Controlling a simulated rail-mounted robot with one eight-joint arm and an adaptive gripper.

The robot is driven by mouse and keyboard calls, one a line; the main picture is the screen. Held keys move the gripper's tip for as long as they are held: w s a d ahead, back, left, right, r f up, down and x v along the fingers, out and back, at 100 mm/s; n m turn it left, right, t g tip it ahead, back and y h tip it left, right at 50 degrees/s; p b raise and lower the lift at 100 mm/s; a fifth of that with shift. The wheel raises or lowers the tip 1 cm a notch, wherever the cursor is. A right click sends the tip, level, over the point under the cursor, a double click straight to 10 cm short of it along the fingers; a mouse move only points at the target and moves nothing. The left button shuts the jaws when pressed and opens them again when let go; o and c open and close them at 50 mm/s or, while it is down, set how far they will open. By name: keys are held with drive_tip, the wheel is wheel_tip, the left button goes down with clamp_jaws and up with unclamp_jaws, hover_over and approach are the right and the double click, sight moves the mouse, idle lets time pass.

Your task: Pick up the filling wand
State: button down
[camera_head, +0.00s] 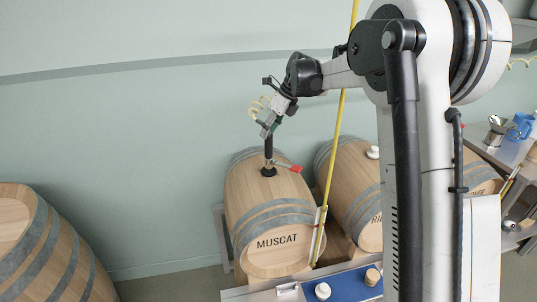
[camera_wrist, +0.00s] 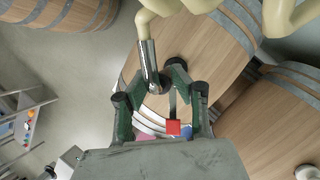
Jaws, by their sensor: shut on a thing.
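The filling wand has a chrome tube (camera_wrist: 148,62) joined to a thick cream hose (camera_wrist: 172,6) in the wrist view. In the head view its dark lower part (camera_head: 268,147) stands upright in the top of the MUSCAT barrel (camera_head: 262,205), with a red lever (camera_head: 296,168) beside it. My gripper (camera_head: 270,127) is above the barrel, shut on the wand. In the wrist view its green fingers (camera_wrist: 162,84) close around the wand from both sides. The exact contact and the wand's lower end are hidden.
A thin yellow pole (camera_head: 334,140) rises by MUSCAT's right side. A blue tray (camera_head: 350,287) with stoppers is in front. A blue jug (camera_head: 521,127) stands at right.

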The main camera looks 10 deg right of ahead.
drive_tip(key=shift+r, duration=0.1)
wheel_tip(320, 180, up, 18)
drive_tip(key=shift+b, duration=0.4)
drive_tip(key=c, duration=2)
unclamp_jaws()
clamp_jaws()
drive_tip(key=shift+d, duration=0.1)
